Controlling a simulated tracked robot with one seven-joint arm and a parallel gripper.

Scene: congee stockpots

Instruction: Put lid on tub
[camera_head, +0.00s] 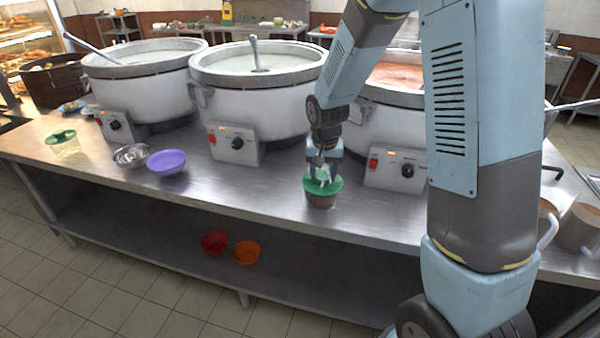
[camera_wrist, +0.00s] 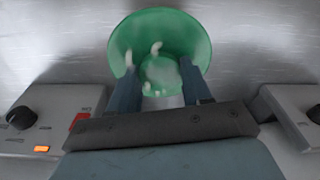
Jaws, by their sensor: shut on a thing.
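A round green lid (camera_head: 335,187) lies over a small brownish tub (camera_head: 321,202) on the front part of the steel counter, below the gap between the middle and right pots. My gripper (camera_head: 322,170) points down at the lid, its fingers shut on its raised middle. The lid also shows in the wrist view (camera_wrist: 160,22), with a few pale marks and my fingertips (camera_wrist: 161,82) on either side of its centre. The lid looks roughly level and covers the tub's mouth. I cannot tell whether it is fully seated on the rim.
Large white pots (camera_head: 265,105) with control boxes stand behind. A purple bowl (camera_head: 167,163), a metal bowl (camera_head: 131,156) and another tub with green on top (camera_head: 65,146) are at the left. Red (camera_head: 215,242) and orange bowls (camera_head: 246,253) are on the lower shelf.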

